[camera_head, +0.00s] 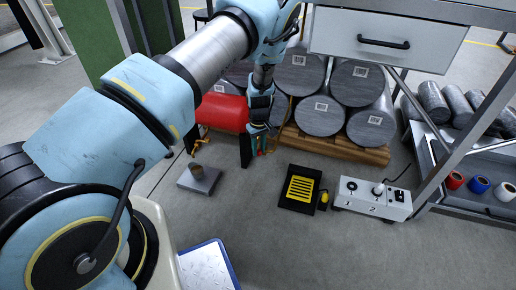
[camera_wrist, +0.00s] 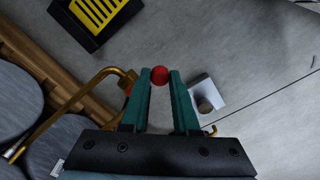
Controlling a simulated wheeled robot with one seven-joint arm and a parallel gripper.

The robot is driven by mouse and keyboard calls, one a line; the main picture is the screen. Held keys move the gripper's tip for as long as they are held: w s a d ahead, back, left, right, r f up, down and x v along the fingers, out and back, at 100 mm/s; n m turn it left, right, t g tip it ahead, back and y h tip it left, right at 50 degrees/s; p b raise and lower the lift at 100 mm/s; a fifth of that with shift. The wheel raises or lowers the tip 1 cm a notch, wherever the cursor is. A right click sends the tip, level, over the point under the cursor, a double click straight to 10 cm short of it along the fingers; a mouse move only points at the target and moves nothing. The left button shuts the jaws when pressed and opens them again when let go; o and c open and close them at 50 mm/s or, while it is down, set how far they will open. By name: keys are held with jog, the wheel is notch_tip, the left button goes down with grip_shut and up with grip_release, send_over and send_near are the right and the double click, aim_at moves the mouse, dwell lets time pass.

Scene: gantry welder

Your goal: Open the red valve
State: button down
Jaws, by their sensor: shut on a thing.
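My gripper (camera_head: 264,145) reaches down in front of the stacked cylinders, beside a red horizontal tank (camera_head: 221,113). In the wrist view its two teal fingers (camera_wrist: 159,80) are closed around a round red knob (camera_wrist: 159,75), which I take as part of the red valve. A brass pipe (camera_wrist: 98,78) runs up to the left finger, with a brass fitting and a bit of red behind that finger. The valve's body is mostly hidden by the fingers, and its open or closed position cannot be told. In the head view my gripper hides most of the valve.
Grey cylinders (camera_head: 320,116) lie on a wooden pallet (camera_head: 345,148) behind and right of my gripper. A yellow-and-black pedal (camera_head: 300,188), a white control box (camera_head: 372,198) and a small plate with a cup (camera_head: 198,180) stand on the floor. A drawer bench (camera_head: 385,42) overhangs at upper right.

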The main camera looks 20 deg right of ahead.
jog(key=d+n+b, duration=0.1)
jog(key=d+n, duration=0.6)
jog(key=n, duration=0.6)
jog(key=shift+s+d+n, duration=0.2)
jog(key=shift+s+n, duration=0.15)
jog(key=shift+n, duration=0.05)
dwell(0.4)
jog(key=c, duration=0.7)
grip_release()
jog(key=shift+o, duration=0.2)
notch_tip(320, 180, up, 11)
jog(key=p, duration=0.1)
